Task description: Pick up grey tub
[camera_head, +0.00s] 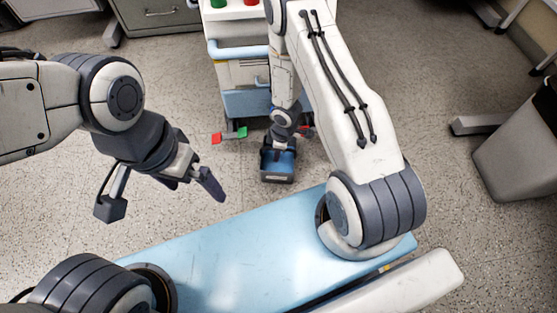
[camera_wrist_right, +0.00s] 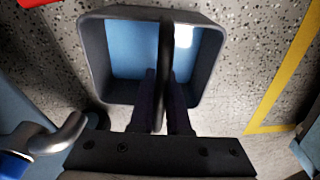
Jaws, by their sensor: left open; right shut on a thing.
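The grey tub (camera_head: 277,178) has dark grey walls and a light blue inside. In the head view it is beyond the blue surface of my base, in front of the cart. In the right wrist view the tub (camera_wrist_right: 94,62) opens toward the camera, with a dark bar across its middle. My right gripper (camera_wrist_right: 160,85) is shut on this bar; in the head view the gripper (camera_head: 281,141) is above the tub and partly hidden by my arm. I cannot tell whether the tub touches the floor. My left gripper (camera_head: 203,182) is open and empty, left of the tub.
A white and blue cart (camera_head: 240,70) with a red and a green item on top stands behind the tub. A grey bin (camera_head: 515,150) stands at the right and a grey cabinet (camera_head: 155,15) at the back left. Speckled floor (camera_head: 190,100) is clear left of the cart.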

